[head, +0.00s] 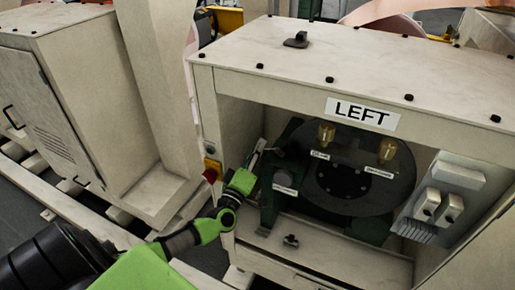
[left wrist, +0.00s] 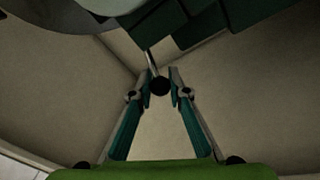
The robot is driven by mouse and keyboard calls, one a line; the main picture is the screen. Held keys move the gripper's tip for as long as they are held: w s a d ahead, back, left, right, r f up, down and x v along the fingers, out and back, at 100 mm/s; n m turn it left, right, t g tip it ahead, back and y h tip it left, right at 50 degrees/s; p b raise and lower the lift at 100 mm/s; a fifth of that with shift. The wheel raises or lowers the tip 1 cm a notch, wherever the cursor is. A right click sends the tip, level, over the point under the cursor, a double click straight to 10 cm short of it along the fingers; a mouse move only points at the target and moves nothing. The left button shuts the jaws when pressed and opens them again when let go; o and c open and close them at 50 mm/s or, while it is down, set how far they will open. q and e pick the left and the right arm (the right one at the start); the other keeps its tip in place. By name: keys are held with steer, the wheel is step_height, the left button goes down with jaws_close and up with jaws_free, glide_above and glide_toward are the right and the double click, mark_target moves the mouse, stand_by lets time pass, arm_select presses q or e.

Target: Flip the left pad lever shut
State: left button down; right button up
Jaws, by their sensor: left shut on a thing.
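The cabinet marked LEFT (head: 361,113) stands open at the front, with a dark round pad unit (head: 343,178) inside. In the left wrist view, the lever is a thin metal rod (left wrist: 151,62) ending in a black ball knob (left wrist: 160,86). My left gripper (head: 255,160) reaches into the left side of the opening. In the left wrist view its fingertips (left wrist: 160,90) are closed in on both sides of the knob. The lever cannot be made out clearly in the head view, behind the gripper. My right gripper is not in view.
A red knob on a yellow plate (head: 211,172) sits on the cabinet's left front post, close to my wrist. The cabinet's side wall is close beside the gripper. Two brass fittings (head: 326,133) and white boxes (head: 440,206) are farther right inside.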

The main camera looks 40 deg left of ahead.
arm_select(q)
steer(key=y, duration=0.1)
steer(key=n+p, duration=0.1)
steer(key=y+p, duration=0.1)
steer(key=shift+s+d+r+g+y, duration=0.15)
steer(key=shift+s+d+g+y, duration=0.15)
steer(key=n+g+y, duration=0.1)
steer(key=y, duration=0.1)
steer(key=s+d+n+g+y+p, duration=0.1)
steer(key=n+y, duration=0.1)
steer(key=d+n+g+y, duration=0.1)
steer(key=y, duration=0.1)
steer(key=shift+s+f+n+g+y+p, duration=0.15)
steer(key=shift+f+n+g+y+p, duration=0.15)
steer(key=shift+n+g+y, duration=0.1)
steer(key=c, duration=1.9)
jaws_free()
steer(key=shift+r, duration=0.1)
steer(key=v, duration=1.2)
